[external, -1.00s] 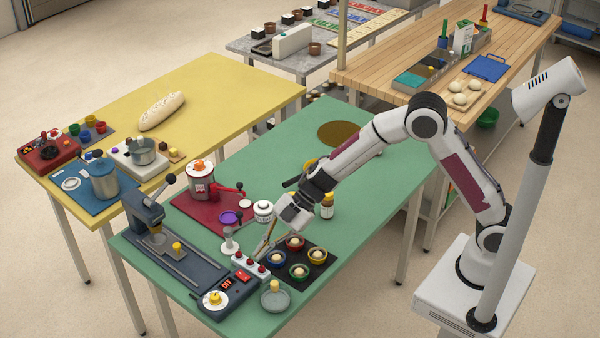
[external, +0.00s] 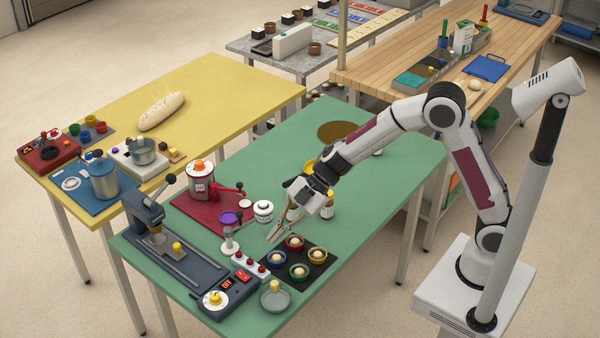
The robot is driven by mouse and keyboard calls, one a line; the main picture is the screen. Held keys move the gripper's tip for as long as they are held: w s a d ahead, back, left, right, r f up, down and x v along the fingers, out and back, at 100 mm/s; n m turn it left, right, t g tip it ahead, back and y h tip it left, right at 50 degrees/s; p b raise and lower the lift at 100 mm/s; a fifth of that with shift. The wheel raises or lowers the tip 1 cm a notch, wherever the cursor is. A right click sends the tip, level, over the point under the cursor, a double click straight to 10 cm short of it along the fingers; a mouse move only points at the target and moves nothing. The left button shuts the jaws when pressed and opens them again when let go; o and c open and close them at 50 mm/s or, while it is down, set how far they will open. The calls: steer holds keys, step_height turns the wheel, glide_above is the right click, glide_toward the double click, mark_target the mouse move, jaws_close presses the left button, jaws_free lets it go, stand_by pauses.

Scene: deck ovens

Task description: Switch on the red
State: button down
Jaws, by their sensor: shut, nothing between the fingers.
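A dark blue control box (external: 228,293) stands at the front left of the green table, with a lit red display (external: 226,284), a red part (external: 243,275) beside it and a yellow knob (external: 215,298). A white strip with several red knobs or buttons (external: 250,265) lies just behind it; their on or off state is too small to tell. A red unit with a dial (external: 48,153) stands on the yellow table. My gripper (external: 274,237) is shut and empty, pointing down-left above the green table, behind and right of the white strip and apart from it.
A black tray (external: 318,251) with several small coloured bowls lies right of the strip. A glass dish (external: 275,299) stands in front. A dark blue press (external: 150,220) is at left. A red mat (external: 188,205) holds a canister (external: 201,178). The green table's far right is mostly clear.

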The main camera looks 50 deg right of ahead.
steer(key=shift+w, duration=0.1)
steer(key=shift+w+a+r, duration=0.1)
steer(key=shift+w+r, duration=0.05)
steer(key=shift+w, duration=0.4)
glide_above(238, 274)
steer(key=s+d, duration=0.2)
steer(key=d, duration=0.1)
step_height(238, 274, down, 7)
steer(key=shift+s+a+f, duration=0.15)
steer(key=shift+f, duration=0.05)
steer(key=shift+w+f, duration=0.3)
steer(key=shift+f, duration=0.45)
steer(key=shift+w+f, duration=0.3)
steer(key=shift+f, duration=0.4)
steer(key=shift+f, duration=0.1)
